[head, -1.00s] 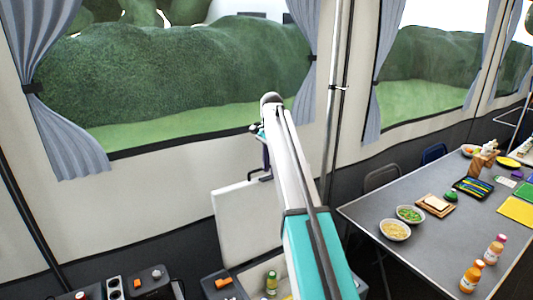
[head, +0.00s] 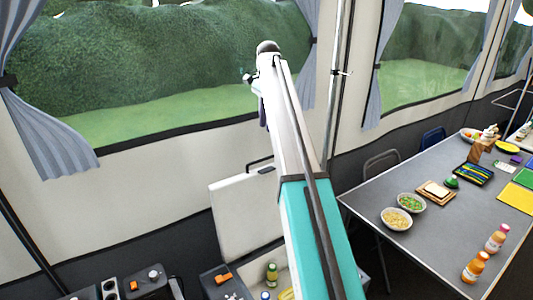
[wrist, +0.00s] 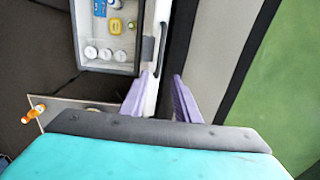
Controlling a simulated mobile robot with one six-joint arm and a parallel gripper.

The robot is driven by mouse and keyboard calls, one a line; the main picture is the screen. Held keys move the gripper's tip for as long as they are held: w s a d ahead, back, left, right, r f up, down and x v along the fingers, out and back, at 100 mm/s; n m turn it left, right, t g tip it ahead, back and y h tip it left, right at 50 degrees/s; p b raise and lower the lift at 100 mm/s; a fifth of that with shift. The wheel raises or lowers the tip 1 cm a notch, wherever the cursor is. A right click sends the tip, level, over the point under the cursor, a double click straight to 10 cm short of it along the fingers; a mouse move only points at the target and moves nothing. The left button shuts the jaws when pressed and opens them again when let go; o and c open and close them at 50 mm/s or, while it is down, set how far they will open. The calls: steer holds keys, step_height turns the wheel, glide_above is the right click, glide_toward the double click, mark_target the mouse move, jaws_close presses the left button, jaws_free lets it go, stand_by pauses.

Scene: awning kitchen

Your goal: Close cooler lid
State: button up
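The cooler's white lid (head: 238,212) stands open and upright at the back of the cooler in the head view, with a black handle (head: 260,163) at its top edge. The open cooler (wrist: 137,25) shows its inside in the wrist view, and the lid (wrist: 154,60) appears there as a narrow white strip. My gripper (wrist: 160,95) is open, its two purple fingers apart with nothing held. The lid strip passes between the fingers in the picture, but the head view shows the gripper (head: 262,112) above the lid. Most of the cooler front is hidden by my arm.
Inside the cooler are bottles (head: 272,275) and several cans. A grey table (head: 370,200) with bowls (head: 396,218), bottles (head: 473,267) and boards stands at the right. The tent wall with windows is close behind the lid. A stove-like unit is at lower left.

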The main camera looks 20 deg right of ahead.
steer(key=shift+f, duration=0.1)
glide_toward(266, 158)
steer(key=shift+w+a+f, duration=0.1)
steer(key=shift+w+f, duration=0.1)
steer(key=shift+f, duration=1.65)
steer(key=shift+w+a+f, duration=0.1)
steer(key=shift+w+f, duration=0.05)
steer(key=shift+f, duration=1.75)
steer(key=shift+c, duration=0.2)
jaws_close()
